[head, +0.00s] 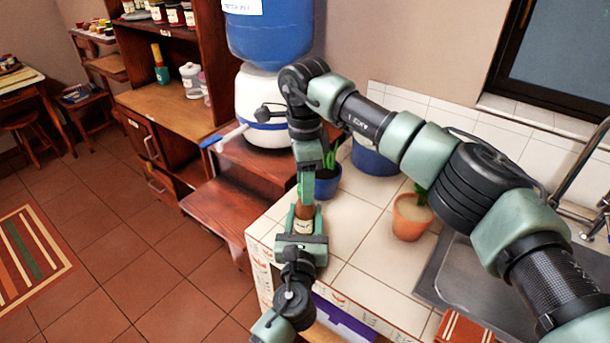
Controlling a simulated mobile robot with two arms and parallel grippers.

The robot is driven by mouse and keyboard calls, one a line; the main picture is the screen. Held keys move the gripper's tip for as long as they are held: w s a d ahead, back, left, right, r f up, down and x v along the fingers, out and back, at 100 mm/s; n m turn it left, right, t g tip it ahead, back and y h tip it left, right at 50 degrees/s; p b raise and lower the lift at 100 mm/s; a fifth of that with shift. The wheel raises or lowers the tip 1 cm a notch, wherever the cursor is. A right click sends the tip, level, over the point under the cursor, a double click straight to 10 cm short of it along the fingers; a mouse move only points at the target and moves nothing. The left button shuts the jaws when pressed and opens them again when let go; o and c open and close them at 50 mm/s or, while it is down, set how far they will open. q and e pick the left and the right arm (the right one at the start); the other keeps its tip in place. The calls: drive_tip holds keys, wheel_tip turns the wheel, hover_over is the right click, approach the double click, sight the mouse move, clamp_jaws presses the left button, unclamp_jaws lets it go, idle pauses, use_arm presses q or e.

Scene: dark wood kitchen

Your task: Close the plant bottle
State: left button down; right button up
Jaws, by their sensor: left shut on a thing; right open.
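The plant bottle (303,227) is small and brown with a pale label. It is upright near the left edge of the white tiled counter (358,245). My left gripper (304,218) comes in from the bottom and is shut around the bottle's body, with one finger on each side. My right gripper (306,192) points down from above, directly over the bottle's top, with its fingers open. The fingers and arm hide the bottle's neck, and I cannot tell whether a cap is there or whether the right fingers touch it.
A blue pot with a green plant (327,184) stands just behind the bottle. A terracotta pot (411,218) stands to the right, before the metal sink (450,277). A white water dispenser (262,105) with a blue jug stands behind.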

clamp_jaws()
drive_tip(key=m, duration=0.8)
drive_tip(key=shift+m, duration=0.4)
drive_tip(key=shift+o, duration=0.8)
unclamp_jaws()
drive_tip(key=shift+r, duration=0.1)
wheel_tip(320, 180, up, 12)
